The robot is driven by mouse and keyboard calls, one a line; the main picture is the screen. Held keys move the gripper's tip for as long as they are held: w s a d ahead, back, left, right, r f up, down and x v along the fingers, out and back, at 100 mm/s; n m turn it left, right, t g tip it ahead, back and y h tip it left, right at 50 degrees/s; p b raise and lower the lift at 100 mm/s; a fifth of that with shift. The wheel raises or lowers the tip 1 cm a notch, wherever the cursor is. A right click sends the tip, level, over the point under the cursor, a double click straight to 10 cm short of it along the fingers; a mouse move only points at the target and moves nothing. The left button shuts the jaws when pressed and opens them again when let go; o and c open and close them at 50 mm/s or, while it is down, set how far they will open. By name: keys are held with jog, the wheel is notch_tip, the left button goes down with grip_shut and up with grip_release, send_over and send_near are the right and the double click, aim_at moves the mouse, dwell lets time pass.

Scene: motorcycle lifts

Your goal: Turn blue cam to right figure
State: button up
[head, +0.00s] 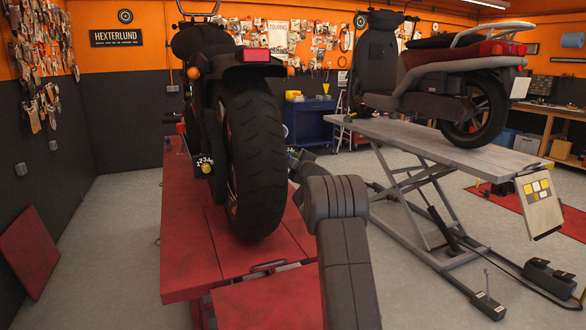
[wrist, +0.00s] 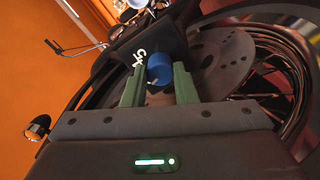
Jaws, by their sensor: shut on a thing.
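In the wrist view the blue cam (wrist: 159,70) is a round knob in front of a black plate (wrist: 143,42). White figures on the plate show just left of the cam; they are tilted and partly covered, so I cannot read them surely. A small pale mark shows at the cam's lower edge. My gripper (wrist: 159,80) has its two green fingers on either side of the cam, shut on it. In the head view my arm reaches to the right side of the rear wheel; the blue cam is hidden there.
The motorcycle's rear tyre (head: 252,155) stands on a red lift (head: 190,250), close to my arm. A yellow knob (head: 207,168) with white figures sits on its left side. A second motorcycle stands on a grey lift (head: 440,145) to the right.

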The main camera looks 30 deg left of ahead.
jog(key=shift+f+n+b, duration=0.1)
jog(key=shift+n+b, duration=0.55)
jog(key=shift+n, duration=0.45)
jog(key=o, duration=1)
jog(key=shift+s, duration=0.1)
jog(key=b+v, duration=0.3)
jog(key=v, duration=1)
jog(key=shift+s+d+b, duration=0.25)
jog(key=shift+b, duration=0.1)
jog(key=p+x, duration=0.3)
jog(key=x, duration=1)
jog(key=shift+w+a+p, duration=0.25)
jog(key=shift+w+p, duration=0.05)
